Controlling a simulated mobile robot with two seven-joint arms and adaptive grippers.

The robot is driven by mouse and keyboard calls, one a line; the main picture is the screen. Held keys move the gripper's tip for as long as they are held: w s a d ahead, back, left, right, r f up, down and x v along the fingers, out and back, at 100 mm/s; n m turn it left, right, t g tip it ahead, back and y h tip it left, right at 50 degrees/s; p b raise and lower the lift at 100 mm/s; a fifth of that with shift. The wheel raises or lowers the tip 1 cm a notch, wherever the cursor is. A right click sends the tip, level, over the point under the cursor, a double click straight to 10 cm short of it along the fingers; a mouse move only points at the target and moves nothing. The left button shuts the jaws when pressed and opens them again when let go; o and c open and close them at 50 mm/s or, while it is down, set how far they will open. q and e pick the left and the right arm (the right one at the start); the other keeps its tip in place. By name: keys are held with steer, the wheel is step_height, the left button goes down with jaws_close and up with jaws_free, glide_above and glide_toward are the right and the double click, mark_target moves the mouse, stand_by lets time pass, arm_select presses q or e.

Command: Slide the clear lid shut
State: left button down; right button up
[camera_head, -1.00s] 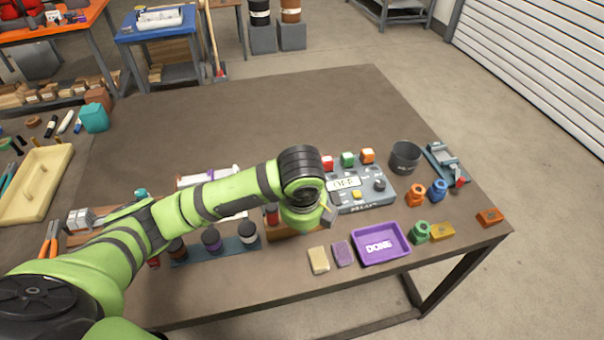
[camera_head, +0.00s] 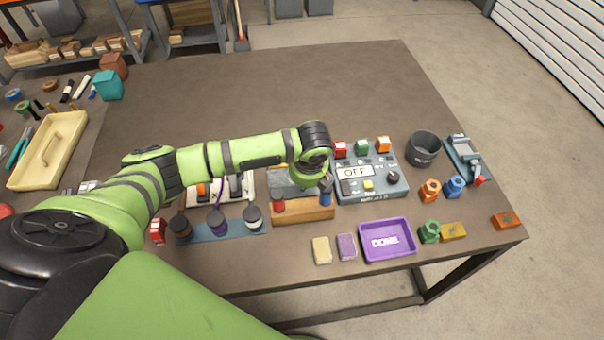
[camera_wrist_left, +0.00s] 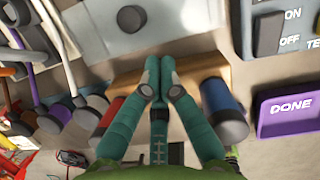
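A flat, pale grey, partly see-through panel (camera_head: 284,180), which looks like the clear lid, lies behind the wooden block (camera_head: 302,210), partly hidden by my left arm in the head view. The left wrist view shows the panel (camera_wrist_left: 95,30) with a round grey knob (camera_wrist_left: 130,18) at its upper middle. My left gripper (camera_wrist_left: 159,72) points down over the wooden block, its fingertips together and empty, below and right of the knob in that view. In the head view, the gripper is partly hidden behind its wrist. I cannot tell how far the lid is open.
A red cylinder (camera_head: 278,205) and a blue one (camera_head: 326,196) stand at the block, either side of my gripper. A control box (camera_head: 372,186) reading OFF is right. Capped bottles (camera_head: 217,222) stand left. A purple DONE tray (camera_head: 388,252) is in front. The table's back is clear.

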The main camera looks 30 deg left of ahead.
arm_select(q)
steer(key=shift+w+a, duration=0.3)
steer(key=shift+a, duration=0.1)
steer(key=shift+w+a, duration=0.15)
steer(key=shift+w+a+f, duration=0.1)
steer(key=shift+w, duration=0.05)
steer(key=w+a, duration=0.1)
steer(key=w, duration=0.1)
steer(key=w+a+b, duration=0.1)
steer(key=w+a, duration=0.2)
steer(key=w, duration=0.1)
steer(key=shift+w+a+b, duration=0.15)
steer(key=shift+a+b, duration=0.15)
steer(key=shift+b, duration=0.1)
arm_select(e)
steer(key=shift+s+f, duration=0.5)
steer(key=shift+f, duration=0.25)
